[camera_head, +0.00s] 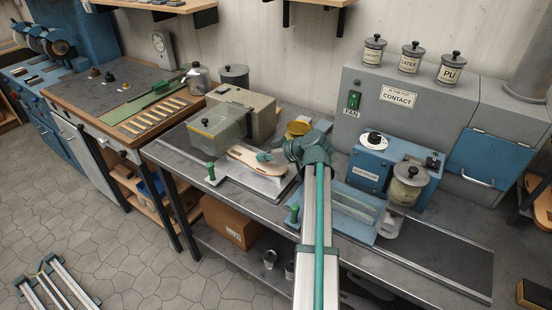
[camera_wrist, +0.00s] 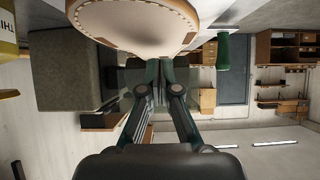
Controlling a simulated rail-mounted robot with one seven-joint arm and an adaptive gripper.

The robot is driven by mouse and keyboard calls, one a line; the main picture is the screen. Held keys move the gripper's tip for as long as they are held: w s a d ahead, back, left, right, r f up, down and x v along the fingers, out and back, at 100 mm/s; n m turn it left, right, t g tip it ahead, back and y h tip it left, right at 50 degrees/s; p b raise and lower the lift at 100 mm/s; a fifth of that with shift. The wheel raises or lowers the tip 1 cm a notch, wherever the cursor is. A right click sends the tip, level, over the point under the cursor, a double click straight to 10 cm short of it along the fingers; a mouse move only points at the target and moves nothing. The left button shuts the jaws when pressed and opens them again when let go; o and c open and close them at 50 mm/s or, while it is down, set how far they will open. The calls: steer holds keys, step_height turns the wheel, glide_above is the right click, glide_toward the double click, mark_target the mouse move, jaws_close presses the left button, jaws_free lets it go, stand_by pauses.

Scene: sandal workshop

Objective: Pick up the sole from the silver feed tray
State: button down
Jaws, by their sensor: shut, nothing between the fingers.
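The tan sole (camera_head: 246,156) with a stitched-looking edge lies over the silver feed tray (camera_head: 268,187) in the head view. It also fills the top of the wrist view (camera_wrist: 135,22), which is upside down. My gripper (camera_head: 264,157) is at the sole's right part, with my arm reaching in from the front. In the wrist view my gripper's fingers (camera_wrist: 160,66) are close together, with their tips overlapping the sole's edge in the picture. No sole shows between them. I cannot tell whether the tips touch the sole.
A clear box (camera_head: 216,128) and a beige machine (camera_head: 250,112) stand behind the tray. A green-handled post (camera_head: 211,172) rises at its left. A yellow-rimmed cup (camera_head: 298,128) is behind my gripper. The blue glue roller (camera_head: 370,165) and a glue pot (camera_head: 408,184) stand to the right.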

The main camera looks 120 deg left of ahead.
mark_target(249, 159)
steer(key=s, duration=0.2)
steer(key=s+p, duration=0.1)
steer(key=shift+s+a+r, duration=0.15)
steer(key=shift+s+a, duration=0.15)
steer(key=shift+s+f+p, duration=0.2)
steer(key=shift+p, duration=0.3)
steer(key=shift+f, duration=0.6)
steer(key=shift+w+d+f+b, duration=0.1)
steer(key=shift+f+b, duration=0.1)
steer(key=shift+b, duration=0.65)
steer(key=shift+f, duration=0.1)
